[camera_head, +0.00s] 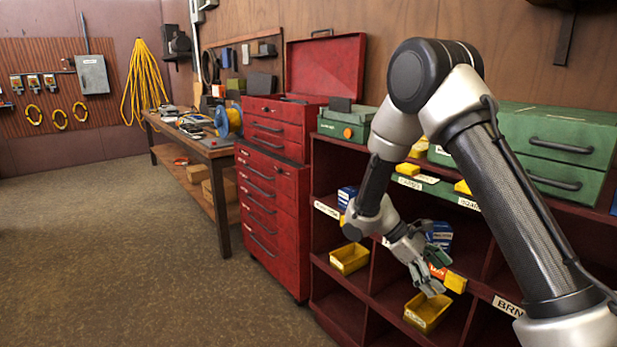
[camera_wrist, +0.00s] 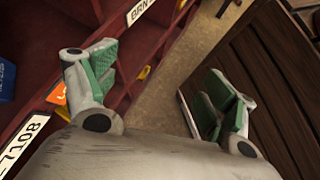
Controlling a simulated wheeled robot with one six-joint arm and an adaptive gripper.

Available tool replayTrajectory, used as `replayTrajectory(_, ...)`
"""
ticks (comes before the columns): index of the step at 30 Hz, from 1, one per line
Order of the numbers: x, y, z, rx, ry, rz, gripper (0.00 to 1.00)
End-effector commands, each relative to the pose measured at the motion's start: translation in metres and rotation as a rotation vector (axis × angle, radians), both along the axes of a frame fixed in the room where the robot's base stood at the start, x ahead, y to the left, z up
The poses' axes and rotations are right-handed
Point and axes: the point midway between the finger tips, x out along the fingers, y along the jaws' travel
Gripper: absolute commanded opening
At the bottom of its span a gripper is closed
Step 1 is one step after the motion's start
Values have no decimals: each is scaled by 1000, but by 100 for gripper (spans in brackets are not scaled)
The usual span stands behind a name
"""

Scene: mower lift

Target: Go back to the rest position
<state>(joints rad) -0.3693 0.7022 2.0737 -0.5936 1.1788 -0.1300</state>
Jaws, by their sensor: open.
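My gripper (camera_head: 432,272) is at the end of my arm, in front of the red shelf unit (camera_head: 335,312) in the head view. In the wrist view my gripper (camera_wrist: 160,92) shows its two green-padded fingers spread wide, with nothing between them. Beyond the fingers the wrist view shows the shelf's red edge with white labels on the left and the floor (camera_wrist: 205,50) in the middle. A yellow bin (camera_head: 427,312) lies just below the fingers in the head view. I cannot tell whether the fingers touch anything.
Another yellow bin (camera_head: 349,259) sits on the shelf to the left. An orange and yellow item (camera_head: 453,281) is close beside my gripper. Green cases (camera_head: 560,150) stand on top of the shelf. A red tool chest (camera_head: 268,200) and workbench (camera_head: 212,152) stand left. The floor at left is clear.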

Motion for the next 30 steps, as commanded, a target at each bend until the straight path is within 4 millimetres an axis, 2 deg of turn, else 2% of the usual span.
replayTrajectory(5, -31, -2, 40, 100, -125, -163, 84)
replayTrajectory(15, -116, -8, 136, 385, -493, -562, 84)
replayTrajectory(24, -184, -16, 197, 619, -824, -778, 84)
replayTrajectory(30, -209, -29, 230, 696, -1011, -803, 84)
